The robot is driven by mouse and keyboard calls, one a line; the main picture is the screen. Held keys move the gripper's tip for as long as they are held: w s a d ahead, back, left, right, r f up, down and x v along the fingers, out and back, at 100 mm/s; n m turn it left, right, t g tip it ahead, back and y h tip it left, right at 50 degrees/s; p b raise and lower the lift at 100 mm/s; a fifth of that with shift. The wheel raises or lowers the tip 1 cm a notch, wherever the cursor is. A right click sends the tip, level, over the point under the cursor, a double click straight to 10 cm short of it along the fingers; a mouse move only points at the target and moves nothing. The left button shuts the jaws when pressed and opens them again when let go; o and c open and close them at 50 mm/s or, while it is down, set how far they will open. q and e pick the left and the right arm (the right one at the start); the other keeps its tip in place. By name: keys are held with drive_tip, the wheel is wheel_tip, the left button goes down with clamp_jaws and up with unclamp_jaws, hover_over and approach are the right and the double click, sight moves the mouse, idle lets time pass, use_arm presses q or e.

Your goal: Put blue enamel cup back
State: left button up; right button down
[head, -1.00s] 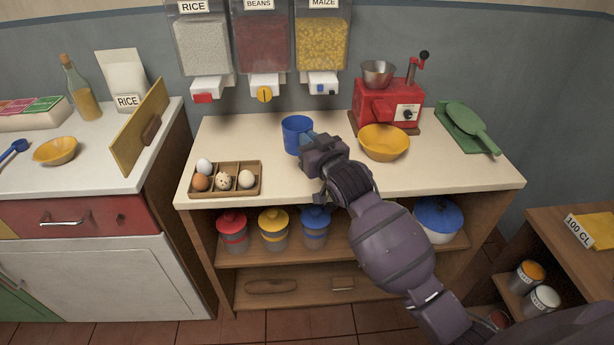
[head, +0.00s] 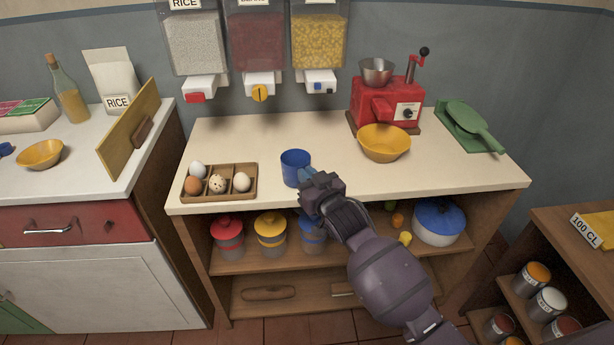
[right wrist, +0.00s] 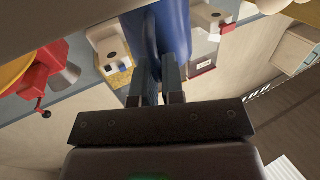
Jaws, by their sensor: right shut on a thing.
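The blue enamel cup (head: 296,166) is upright near the front edge of the cream counter (head: 240,135), right of the egg tray. My right gripper (head: 308,183) is shut on the cup from its front right side. In the right wrist view the blue cup (right wrist: 168,28) rises between the two fingers (right wrist: 160,85). Whether the cup's base touches the counter or hangs just above it, I cannot tell. My left gripper is not in view.
The wooden egg tray (head: 212,195) is close to the cup's left. A yellow bowl (head: 384,145) and a red grinder (head: 385,108) stand to the right. Dispensers (head: 260,50) hang behind. Below, a shelf holds lidded jars (head: 228,233) and a blue-lidded pot (head: 438,222).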

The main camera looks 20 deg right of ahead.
drive_tip(key=c, duration=1.7)
unclamp_jaws()
drive_tip(key=shift+f, duration=0.15)
drive_tip(key=o, duration=0.5)
drive_tip(key=shift+r, duration=0.25)
drive_tip(key=s+d+p, duration=0.1)
drive_tip(key=s+p, duration=0.1)
drive_tip(key=s, duration=0.9)
drive_tip(key=s+d+f+g, duration=0.1)
drive_tip(key=s+f+g, duration=0.1)
drive_tip(key=s+f, duration=0.3)
drive_tip(key=s+d+f+g+h, duration=0.1)
drive_tip(key=s+f, duration=0.4)
drive_tip(key=s, duration=0.7)
drive_tip(key=s+d+f+g, duration=0.1)
drive_tip(key=s+f+g, duration=0.3)
drive_tip(key=s, duration=0.4)
drive_tip(key=shift+s+d+f+h, duration=0.15)
drive_tip(key=shift+d+f+h, duration=0.05)
drive_tip(key=shift+f, duration=0.25)
drive_tip(key=shift+s+d+f+h, duration=0.15)
drive_tip(key=shift+f+h, duration=0.05)
drive_tip(key=shift+f, duration=0.2)
